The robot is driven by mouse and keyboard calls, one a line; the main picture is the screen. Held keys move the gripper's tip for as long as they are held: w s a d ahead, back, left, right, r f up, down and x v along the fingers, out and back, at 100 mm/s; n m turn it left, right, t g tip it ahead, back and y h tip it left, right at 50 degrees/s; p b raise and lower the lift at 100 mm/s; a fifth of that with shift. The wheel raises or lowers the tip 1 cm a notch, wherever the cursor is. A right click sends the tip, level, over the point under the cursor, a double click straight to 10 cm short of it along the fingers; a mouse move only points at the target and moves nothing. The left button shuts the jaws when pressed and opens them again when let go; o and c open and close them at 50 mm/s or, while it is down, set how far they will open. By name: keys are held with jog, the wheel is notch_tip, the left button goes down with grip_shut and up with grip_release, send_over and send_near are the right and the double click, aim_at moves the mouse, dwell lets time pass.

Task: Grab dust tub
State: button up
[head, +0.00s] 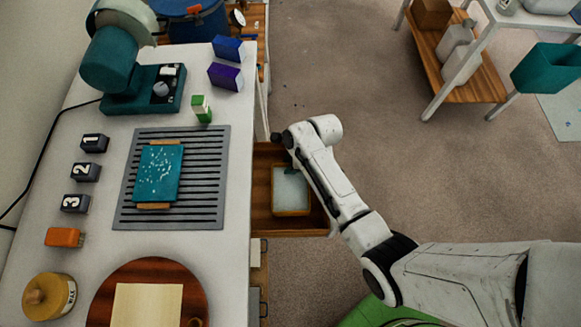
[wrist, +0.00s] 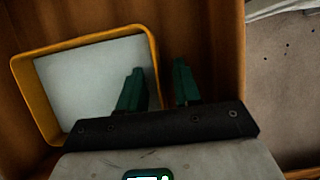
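The dust tub (head: 291,213) has a yellow-orange rim and pale white contents. It sits inside an open wooden drawer (head: 261,205) that juts out from the right side of the workbench. In the wrist view the tub (wrist: 29,112) fills the left part, with the brown drawer (wrist: 207,40) around it. My gripper (wrist: 159,88) has green fingers spread apart. The left finger shows over the tub's inside and the right finger outside its right wall, so the rim lies between them. Contact is not clear. In the head view my gripper (head: 289,163) is at the tub's far end, partly hidden by my arm.
The workbench (head: 225,100) holds a grey slatted rack (head: 215,180) with a teal board (head: 158,173), numbered blocks, a teal machine (head: 120,65) and a round wooden board (head: 195,290). A white shelf (head: 470,50) stands upper right. The floor right of the drawer is open.

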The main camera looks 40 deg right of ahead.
jog(key=shift+f, duration=0.25)
dwell(0.3)
jog(key=shift+c, duration=0.4)
grip_shut()
